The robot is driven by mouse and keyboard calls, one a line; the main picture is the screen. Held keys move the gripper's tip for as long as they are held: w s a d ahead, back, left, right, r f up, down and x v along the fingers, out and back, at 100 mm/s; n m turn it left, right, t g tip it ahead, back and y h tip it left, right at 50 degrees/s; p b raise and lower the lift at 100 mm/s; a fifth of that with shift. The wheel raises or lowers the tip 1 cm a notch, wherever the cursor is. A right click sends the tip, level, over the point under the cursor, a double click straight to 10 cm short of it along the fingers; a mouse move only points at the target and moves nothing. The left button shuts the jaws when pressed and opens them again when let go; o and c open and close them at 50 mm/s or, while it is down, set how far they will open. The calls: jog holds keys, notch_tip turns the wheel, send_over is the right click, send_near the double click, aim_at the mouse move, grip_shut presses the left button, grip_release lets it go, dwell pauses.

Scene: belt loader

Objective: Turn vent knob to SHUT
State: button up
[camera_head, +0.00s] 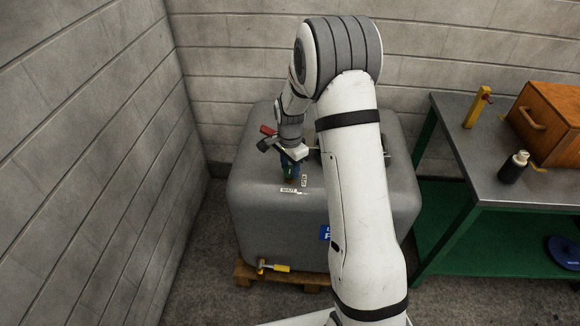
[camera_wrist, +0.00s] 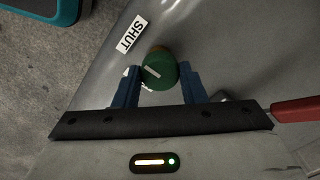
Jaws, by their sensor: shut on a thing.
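The vent knob (camera_wrist: 159,70) is round and green, with a short white mark on its top. It sits on top of the grey tank (camera_head: 250,185). A white SHUT label (camera_wrist: 132,33) lies up and left of the knob in the wrist view. A second label is mostly hidden behind the knob. I cannot tell which label the mark points to. My gripper (camera_wrist: 158,78) is shut on the knob, with one blue finger on each side. In the head view my gripper (camera_head: 290,170) points down at the tank top and mostly hides the knob.
The tank stands on a wooden pallet (camera_head: 243,274), with a yellow-handled tap (camera_head: 275,267) low at its front. A block wall stands close on the left. At right, a metal table (camera_head: 470,165) holds a wooden box (camera_head: 555,120), a dark bottle (camera_head: 513,168) and a yellow post (camera_head: 477,108).

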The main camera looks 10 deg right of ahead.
aim_at(290, 170)
dwell(0.3)
jog(key=o, duration=1)
jog(key=shift+r, duration=3.9)
jog(key=shift+r, duration=0.2)
jog(key=s+r+n+t+p, duration=0.1)
jog(key=s+r+n+p, duration=0.35)
jog(key=s+r, duration=0.9)
jog(key=s+r+n, duration=0.1)
jog(key=s+n, duration=0.1)
jog(key=s, duration=0.3)
jog(key=s+r+n+t, duration=0.1)
jog(key=s+r+n, duration=0.1)
jog(key=s, duration=0.3)
jog(key=s+r+n+p, duration=0.1)
jog(key=s+n, duration=0.3)
jog(key=s, duration=0.1)
jog(key=shift+d+r+t, duration=0.1)
jog(key=shift+r+t, duration=0.2)
